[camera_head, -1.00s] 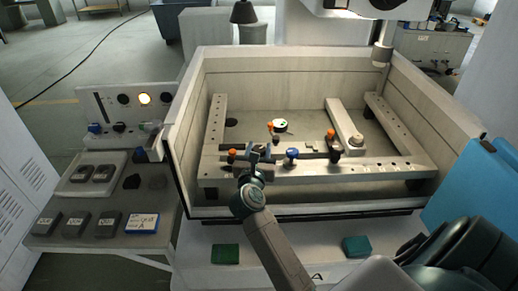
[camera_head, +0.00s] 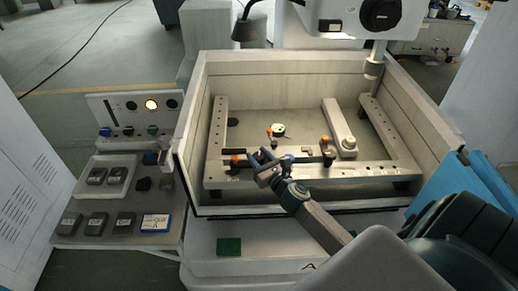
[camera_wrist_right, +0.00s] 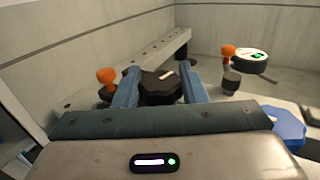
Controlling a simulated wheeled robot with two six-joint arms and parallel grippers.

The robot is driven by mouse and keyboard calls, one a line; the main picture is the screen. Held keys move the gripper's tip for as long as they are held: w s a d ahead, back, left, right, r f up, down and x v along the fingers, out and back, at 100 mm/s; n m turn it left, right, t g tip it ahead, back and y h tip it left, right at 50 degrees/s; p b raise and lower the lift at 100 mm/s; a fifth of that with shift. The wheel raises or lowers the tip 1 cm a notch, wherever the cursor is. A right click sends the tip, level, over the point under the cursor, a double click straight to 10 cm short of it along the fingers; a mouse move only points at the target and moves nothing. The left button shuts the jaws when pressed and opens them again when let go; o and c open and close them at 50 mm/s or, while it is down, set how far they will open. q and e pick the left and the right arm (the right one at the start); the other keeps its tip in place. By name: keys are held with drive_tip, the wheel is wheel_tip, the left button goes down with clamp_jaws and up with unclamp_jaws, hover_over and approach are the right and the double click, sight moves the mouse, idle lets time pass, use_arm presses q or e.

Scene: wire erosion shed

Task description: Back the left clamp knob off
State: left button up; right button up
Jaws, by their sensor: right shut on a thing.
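The left clamp knob (camera_wrist_right: 160,88) is black with a pale mark on top. It sits between the two blue fingers of my right gripper (camera_head: 263,160), which is shut on it. In the head view the gripper covers most of the knob, at the left part of the front rail (camera_head: 350,172). An orange-topped piece (camera_wrist_right: 107,78) stands just left of the knob; it also shows in the head view (camera_head: 234,161). My left gripper is not in view.
A blue knob (camera_wrist_right: 285,125) is close to the right of my gripper. A round dial (camera_head: 278,130) and another orange-topped piece (camera_head: 325,141) stand farther off. High tank walls (camera_head: 300,75) surround the frame. A control panel (camera_head: 135,115) stands left.

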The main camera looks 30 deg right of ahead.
drive_tip(key=shift+n+y+p, duration=0.5)
drive_tip(key=shift+y, duration=0.3)
drive_tip(key=o, duration=1)
drive_tip(key=shift+w+f, duration=0.1)
drive_tip(key=shift+c, duration=0.2)
drive_tip(key=shift+s+f+b, duration=0.1)
drive_tip(key=shift+s+b, duration=0.25)
drive_tip(key=shift+s, duration=0.05)
drive_tip(key=s+b, duration=0.8)
drive_tip(key=s, duration=0.2)
drive_tip(key=shift+d, duration=0.3)
